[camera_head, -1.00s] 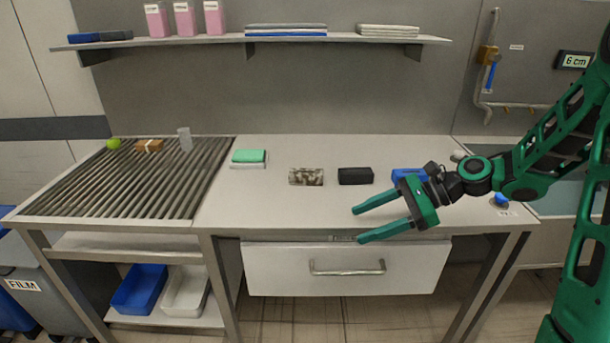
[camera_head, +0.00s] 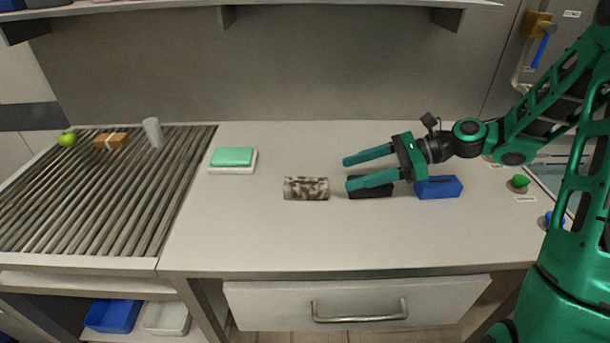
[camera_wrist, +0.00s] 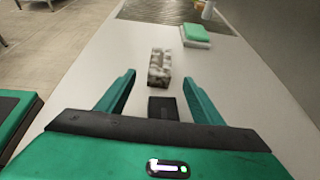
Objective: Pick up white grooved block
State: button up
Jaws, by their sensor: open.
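The whitish block (camera_head: 306,188) with dark brown mottling lies flat on the table, left of a black block (camera_head: 371,192). It also shows in the wrist view (camera_wrist: 159,67), where its top looks uneven and notched; I take it as the grooved block. My gripper (camera_head: 346,173) is open and empty, raised above the table, with its fingers pointing left toward the mottled block. In the wrist view the black block (camera_wrist: 162,107) lies between my fingers' lines and the mottled block beyond the fingertips. In the head view a finger partly hides the black block.
A blue block (camera_head: 438,188) lies right of the black one. A green block (camera_head: 232,156) rests on a white slab (camera_head: 232,170) at the left. A roller conveyor (camera_head: 100,200) carries an apple (camera_head: 67,139), a brown box (camera_head: 111,140) and a cup (camera_head: 153,132). The front table middle is clear.

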jog(key=shift+w+a+f, duration=0.1)
jog(key=shift+w+a, duration=0.1)
jog(key=shift+a, duration=0.05)
send_near(308, 182)
jog(key=x, duration=0.2)
jog(key=shift+w+a+f, duration=0.2)
jog(key=shift+f, duration=0.15)
jog(key=shift+s+r+x, duration=0.1)
jog(key=shift+x, duration=1.4)
jog(key=shift+s+r+x, duration=0.1)
jog(key=shift+s+x, duration=0.05)
jog(key=shift+x, duration=1.3)
jog(key=shift+a, duration=0.1)
jog(key=c, duration=1.4)
